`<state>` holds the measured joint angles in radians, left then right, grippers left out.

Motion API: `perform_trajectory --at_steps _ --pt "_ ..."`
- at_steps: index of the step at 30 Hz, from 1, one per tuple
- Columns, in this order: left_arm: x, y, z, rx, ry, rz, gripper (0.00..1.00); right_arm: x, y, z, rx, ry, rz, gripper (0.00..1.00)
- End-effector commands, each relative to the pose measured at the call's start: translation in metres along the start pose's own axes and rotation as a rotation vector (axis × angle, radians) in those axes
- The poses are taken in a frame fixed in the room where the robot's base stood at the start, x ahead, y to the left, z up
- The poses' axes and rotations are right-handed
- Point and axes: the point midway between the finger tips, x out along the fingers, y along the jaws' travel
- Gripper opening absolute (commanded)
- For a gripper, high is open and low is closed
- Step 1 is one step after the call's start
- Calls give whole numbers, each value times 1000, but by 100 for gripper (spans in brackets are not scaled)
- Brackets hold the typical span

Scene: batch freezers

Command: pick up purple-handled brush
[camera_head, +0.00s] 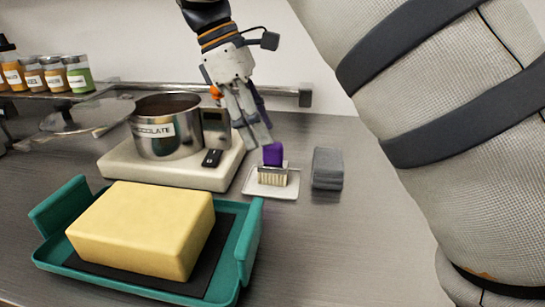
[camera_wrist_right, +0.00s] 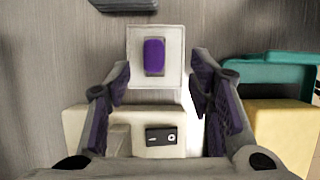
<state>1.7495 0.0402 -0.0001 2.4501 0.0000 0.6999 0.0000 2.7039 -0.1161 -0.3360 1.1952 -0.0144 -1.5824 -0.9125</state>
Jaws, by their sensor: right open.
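The purple-handled brush (camera_head: 273,166) stands upright, bristles down, on a small white tray (camera_head: 284,190) on the counter. In the right wrist view the brush (camera_wrist_right: 154,57) shows from above as a purple handle on the white tray (camera_wrist_right: 137,37), framed ahead of the fingers. My right gripper (camera_head: 256,130) is above and just behind the brush in the head view, pointing down. Its fingers are apart and hold nothing; in the wrist view the gripper (camera_wrist_right: 158,100) has a clear gap between the purple-padded fingers. My left gripper is not in view.
A white scale (camera_head: 180,173) bearing a steel pot (camera_head: 170,135) labelled chocolate stands left of the brush. A grey block (camera_head: 327,168) stands close on the right. A teal tray (camera_head: 250,243) with a yellow block (camera_head: 145,228) is in front. Jars (camera_head: 55,75) sit back left.

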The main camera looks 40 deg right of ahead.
Motion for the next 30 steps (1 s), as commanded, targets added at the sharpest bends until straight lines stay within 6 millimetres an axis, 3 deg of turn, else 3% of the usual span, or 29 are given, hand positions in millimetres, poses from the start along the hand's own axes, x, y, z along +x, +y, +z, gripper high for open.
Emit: perform_trajectory --at_steps 15,23,27,30 --pt "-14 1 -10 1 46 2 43 85 8 4 2 4 3 48" --pt "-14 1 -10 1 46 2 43 90 8 2 2 4 4 48" --pt "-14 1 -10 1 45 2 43 90 8 2 1 4 4 17" --pt "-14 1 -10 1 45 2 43 90 8 2 1 4 3 0"
